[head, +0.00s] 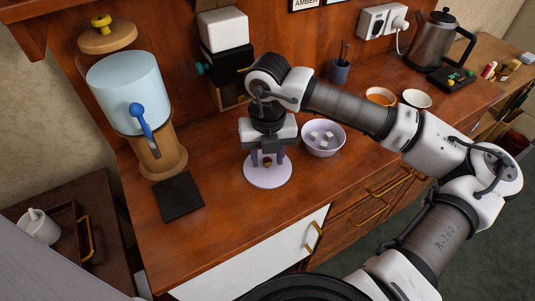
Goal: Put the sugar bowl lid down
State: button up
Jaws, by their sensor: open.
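The sugar bowl lid (267,178) is a pale lavender disc with a small gold knob. It looks flat on the wooden counter, left of the sugar bowl and a little nearer the front edge. The lavender sugar bowl (323,150) stands uncovered with white sugar cubes inside. My gripper (267,161) points down over the lid. Its fingers are open on either side of the knob, with gaps visible beside it. The fingers and palm hide part of the lid's far side.
A dark square mat (180,197) and a water dispenser (131,95) are on the left. A grinder-like device (226,60), a dark cup (340,72), two small bowls (417,99) and a kettle (432,50) stand behind and right. Bare counter (225,225) lies in front.

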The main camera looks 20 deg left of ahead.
aim_at(268, 160)
jog(key=shift+r, duration=0.1)
jog(key=shift+r+p, duration=0.25)
jog(key=shift+p, duration=0.2)
notch_tip(268, 160, up, 12)
jog(key=b, duration=0.2)
jog(key=shift+f, duration=0.15)
